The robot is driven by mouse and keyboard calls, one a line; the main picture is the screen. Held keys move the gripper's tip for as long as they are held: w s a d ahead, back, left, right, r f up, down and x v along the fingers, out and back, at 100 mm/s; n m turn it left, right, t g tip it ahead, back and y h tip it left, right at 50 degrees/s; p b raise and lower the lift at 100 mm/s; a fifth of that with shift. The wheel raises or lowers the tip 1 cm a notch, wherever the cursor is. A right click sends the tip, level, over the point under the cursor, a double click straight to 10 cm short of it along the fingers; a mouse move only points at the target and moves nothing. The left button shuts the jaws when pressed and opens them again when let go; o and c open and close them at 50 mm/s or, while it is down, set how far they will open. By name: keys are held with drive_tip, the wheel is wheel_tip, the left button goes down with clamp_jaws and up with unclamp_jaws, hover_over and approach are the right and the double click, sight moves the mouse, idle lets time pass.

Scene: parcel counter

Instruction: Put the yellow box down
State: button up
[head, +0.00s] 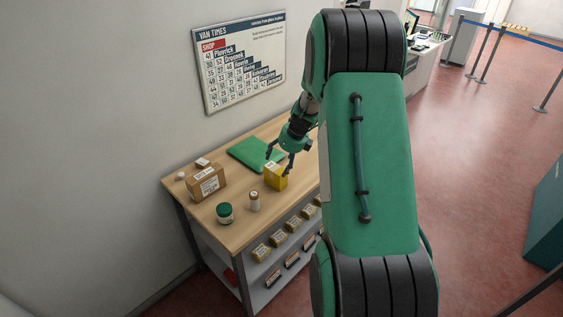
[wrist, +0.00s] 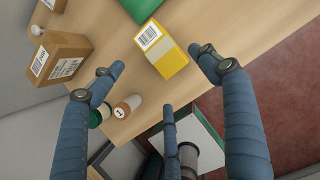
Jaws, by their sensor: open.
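The yellow box (head: 277,177) stands on the wooden counter (head: 237,232), near its front edge. It also shows in the wrist view (wrist: 172,61), with a white label on one side. My gripper (head: 279,163) is open just above and around the box. In the wrist view its blue fingers (wrist: 158,72) are spread, one on each side of the box with gaps between. The box looks free of the fingers and rests on the counter.
A brown carton (head: 206,184), a green-lidded jar (head: 224,213) and a small bottle (head: 254,201) stand to the left. A green flat item (head: 249,153) lies behind the box. Shelves with small boxes (head: 261,252) are below the counter.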

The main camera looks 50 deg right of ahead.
drive_tip(key=s+a+r+n, duration=0.2)
drive_tip(key=a+r+n, duration=0.7)
drive_tip(key=a, duration=0.5)
drive_tip(key=s+a+r+n, duration=0.3)
drive_tip(key=a+r+n, duration=0.5)
drive_tip(key=a+r, duration=0.4)
drive_tip(key=s+a+r+n, duration=0.2)
drive_tip(key=s+a+n, duration=0.7)
drive_tip(key=s, duration=0.2)
drive_tip(key=s+a+r+n+t, duration=0.1)
drive_tip(key=s+a+r+n, duration=0.1)
drive_tip(key=s+a+n, duration=0.8)
drive_tip(key=shift+s+r, duration=0.25)
drive_tip(key=shift+s, duration=0.3)
